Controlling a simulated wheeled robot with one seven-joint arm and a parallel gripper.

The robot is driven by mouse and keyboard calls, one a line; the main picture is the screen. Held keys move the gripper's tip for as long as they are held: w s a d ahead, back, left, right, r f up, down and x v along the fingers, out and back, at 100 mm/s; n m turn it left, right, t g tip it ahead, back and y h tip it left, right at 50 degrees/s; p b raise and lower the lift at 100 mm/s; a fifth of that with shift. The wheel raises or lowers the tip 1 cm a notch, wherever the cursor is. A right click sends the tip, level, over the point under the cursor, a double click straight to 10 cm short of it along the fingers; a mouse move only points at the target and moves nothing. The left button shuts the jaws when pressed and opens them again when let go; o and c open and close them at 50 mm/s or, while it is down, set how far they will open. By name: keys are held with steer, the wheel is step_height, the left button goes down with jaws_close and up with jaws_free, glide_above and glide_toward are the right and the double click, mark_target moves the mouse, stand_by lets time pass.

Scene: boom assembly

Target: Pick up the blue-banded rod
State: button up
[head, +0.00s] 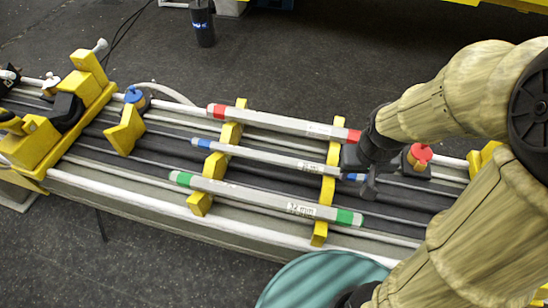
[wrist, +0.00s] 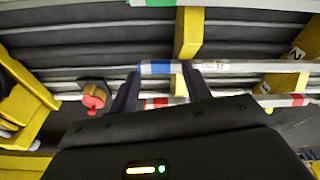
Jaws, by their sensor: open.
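The blue-banded rod (head: 265,157) is a slim grey bar with blue bands at its ends. It lies across two yellow notched supports, between a red-banded rod (head: 280,123) and a green-banded rod (head: 260,199). My gripper (head: 362,174) is open at the rod's right end in the head view. In the wrist view, the blue-banded rod (wrist: 235,67) runs to the right from its blue band, which shows between the two fingertips of my gripper (wrist: 160,72). The right finger overlaps the rod in the picture. I cannot tell whether either finger touches it.
The yellow supports (head: 329,190) stand on a long rail bench. A red-capped fitting (head: 419,155) stands just right of my gripper, and a blue-capped one (head: 135,97) is at left. A teal round surface (head: 325,280) is at the front. Dark floor surrounds the bench.

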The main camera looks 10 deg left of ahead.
steer(key=w+a+r+n+g+h+p, duration=0.1)
steer(key=w+a+r+n+p, duration=0.1)
steer(key=a+n, duration=0.3)
steer(key=w+a+r+n+g+h+p, duration=0.1)
steer(key=w+a+n, duration=0.4)
steer(key=a, duration=0.8)
steer(key=w+a+r+n+g+h+p, duration=0.1)
steer(key=w+a+r+n+h+p, duration=0.1)
steer(key=a, duration=0.7)
step_height(320, 180, up, 2)
steer(key=w+n+p, duration=0.1)
steer(key=n+p, duration=0.1)
steer(key=n, duration=0.1)
steer(key=shift+w+a+h, duration=0.3)
steer(key=shift+a, duration=0.1)
steer(key=p, duration=0.4)
glide_above(273, 156)
steer(key=a, duration=0.2)
steer(key=f, duration=1.1)
steer(key=shift+w+a, duration=0.2)
steer(key=shift+w, duration=0.15)
steer(key=shift+p+x, duration=1.15)
steer(key=shift+x, duration=1.45)
steer(key=shift+s+d, duration=0.1)
steer(key=shift+s, duration=0.05)
jaws_close()
